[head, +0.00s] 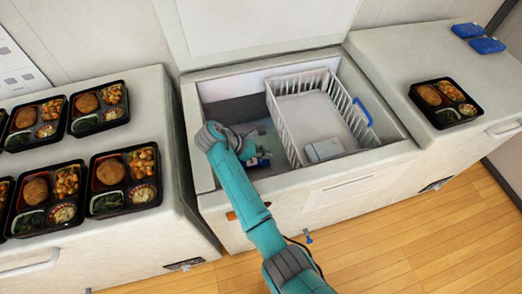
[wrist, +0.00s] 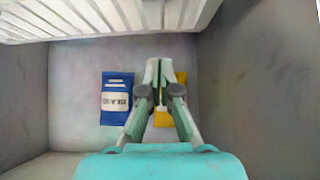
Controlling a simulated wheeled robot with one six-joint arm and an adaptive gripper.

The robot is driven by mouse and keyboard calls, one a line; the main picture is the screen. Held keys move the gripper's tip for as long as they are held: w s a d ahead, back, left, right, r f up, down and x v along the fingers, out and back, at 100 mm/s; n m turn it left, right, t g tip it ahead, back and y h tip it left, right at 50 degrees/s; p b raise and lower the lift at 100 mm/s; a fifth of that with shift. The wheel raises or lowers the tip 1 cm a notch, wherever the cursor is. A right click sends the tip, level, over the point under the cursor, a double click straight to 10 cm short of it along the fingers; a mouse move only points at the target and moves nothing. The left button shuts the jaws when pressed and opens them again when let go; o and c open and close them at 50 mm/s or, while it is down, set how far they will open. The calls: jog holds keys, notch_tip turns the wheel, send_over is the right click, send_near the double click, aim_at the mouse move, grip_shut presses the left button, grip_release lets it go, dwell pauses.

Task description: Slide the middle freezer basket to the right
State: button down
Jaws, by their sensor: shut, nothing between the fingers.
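One white wire basket (head: 274,105) sits in the right part of the open chest freezer, with a blue handle (head: 362,113) on its right side. In the wrist view the basket's slatted wall (wrist: 100,20) runs across the top. My gripper (wrist: 159,62) is shut and empty, pointing down into the open left part of the freezer, apart from the basket. In the head view my arm covers most of the gripper. Whether the gripper is level with the basket wall I cannot tell.
A blue packet (wrist: 116,98) and a yellow packet (wrist: 168,100) lie on the freezer floor below my gripper. A white box (head: 324,149) is in the basket. The freezer rim (head: 203,178) surrounds the opening. Bento trays (head: 124,180) stand on the left counter.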

aim_at(292, 156)
jog(key=d+f, duration=0.1)
jog(key=d, duration=0.1)
jog(key=w+d+f, duration=0.1)
jog(key=d, duration=0.1)
jog(key=w+d+f, duration=0.1)
jog(key=d, duration=0.1)
jog(key=shift+d+f, duration=0.2)
jog(key=shift+f, duration=0.15)
jog(key=shift+w+d, duration=0.15)
jog(key=shift+d, duration=0.3)
